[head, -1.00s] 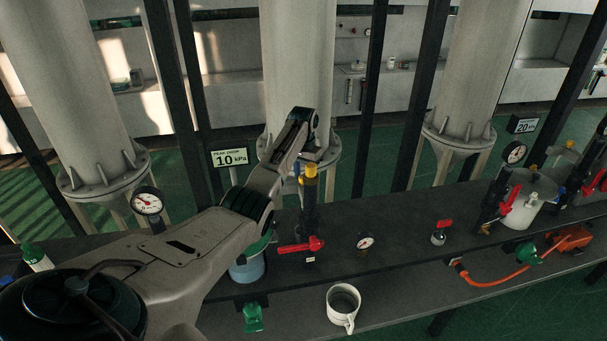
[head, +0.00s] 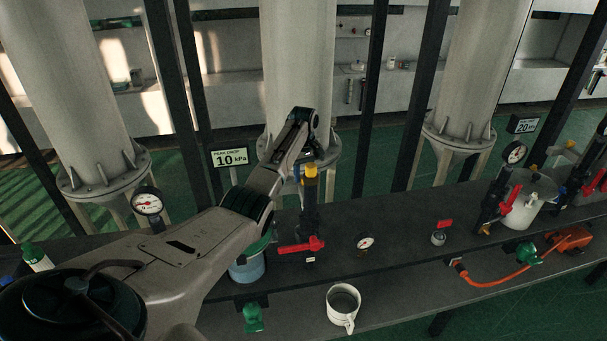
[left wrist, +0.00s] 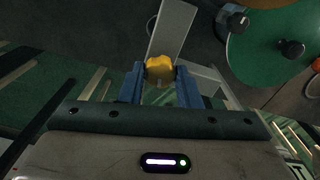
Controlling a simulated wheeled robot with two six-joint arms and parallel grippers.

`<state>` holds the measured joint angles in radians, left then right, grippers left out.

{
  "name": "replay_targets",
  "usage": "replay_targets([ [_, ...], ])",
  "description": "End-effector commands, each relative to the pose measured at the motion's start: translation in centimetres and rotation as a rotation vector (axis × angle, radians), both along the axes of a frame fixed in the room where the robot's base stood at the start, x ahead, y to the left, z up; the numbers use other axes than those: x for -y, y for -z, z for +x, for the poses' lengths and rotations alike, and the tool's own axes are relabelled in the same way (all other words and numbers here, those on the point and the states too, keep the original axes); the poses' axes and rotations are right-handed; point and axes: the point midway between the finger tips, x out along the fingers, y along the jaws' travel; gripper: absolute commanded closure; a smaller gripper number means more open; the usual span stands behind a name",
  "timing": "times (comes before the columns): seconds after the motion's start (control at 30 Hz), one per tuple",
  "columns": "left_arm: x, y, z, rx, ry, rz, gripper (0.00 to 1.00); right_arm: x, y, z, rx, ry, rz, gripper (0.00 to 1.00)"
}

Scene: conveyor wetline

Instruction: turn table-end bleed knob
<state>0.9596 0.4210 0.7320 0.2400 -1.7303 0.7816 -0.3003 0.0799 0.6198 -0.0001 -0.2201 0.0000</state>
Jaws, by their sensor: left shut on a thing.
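The yellow knob (head: 310,169) sits on top of a dark upright fitting (head: 310,205) on the bench, in front of the middle column. My left arm reaches over from the left and its gripper points down at the knob. In the left wrist view the blue fingers of my left gripper (left wrist: 160,78) stand on either side of the yellow knob (left wrist: 160,67), shut on it. The knob's turn angle cannot be read. My right gripper is not in view.
A red lever (head: 302,246) sticks out low on the same fitting. A green-lidded jar (head: 247,270) stands close to its left, partly behind my arm. An orange hose (head: 495,283) lies farther right.

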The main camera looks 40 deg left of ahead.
Motion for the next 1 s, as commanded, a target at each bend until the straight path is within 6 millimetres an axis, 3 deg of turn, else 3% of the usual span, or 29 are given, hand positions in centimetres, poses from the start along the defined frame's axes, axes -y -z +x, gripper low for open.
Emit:
replay_targets([
  [0.4, -0.10, -0.26, 0.12, 0.006, -0.249, 0.003, 0.93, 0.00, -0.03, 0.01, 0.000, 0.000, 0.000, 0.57],
  [1.0, -0.09, -0.30, 0.14, 0.006, -0.310, 0.002, 0.93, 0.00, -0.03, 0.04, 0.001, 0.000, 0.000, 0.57],
])
